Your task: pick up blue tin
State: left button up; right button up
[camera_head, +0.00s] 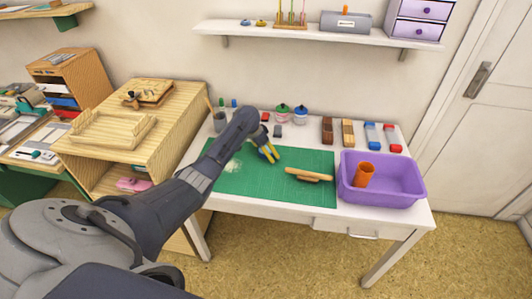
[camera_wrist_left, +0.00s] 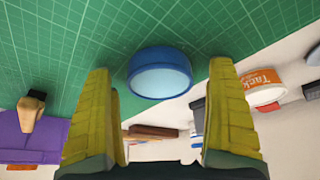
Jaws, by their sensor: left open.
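The blue tin (camera_wrist_left: 160,73) shows in the left wrist view as a short round tin with a blue rim and a pale blue face, by the edge of the green mat (camera_wrist_left: 80,40). My left gripper (camera_wrist_left: 161,68) is open, with its yellow fingers on either side of the tin in that view. Gaps show between the tin and both fingers, and nothing is held. In the head view my left gripper (camera_head: 269,154) reaches down over the mat's back part. I cannot make out the tin there. My right gripper is not in view.
A wooden-handled tool (camera_head: 308,174) lies on the mat. A purple tub (camera_head: 403,187) with an orange cup (camera_head: 364,174) stands to its right. Several stamps and lidded jars (camera_head: 300,115) line the table's back. The mat's front is clear.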

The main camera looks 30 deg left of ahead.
pick_arm(q)
jog(key=c, duration=1.6)
jog(key=shift+o, duration=0.2)
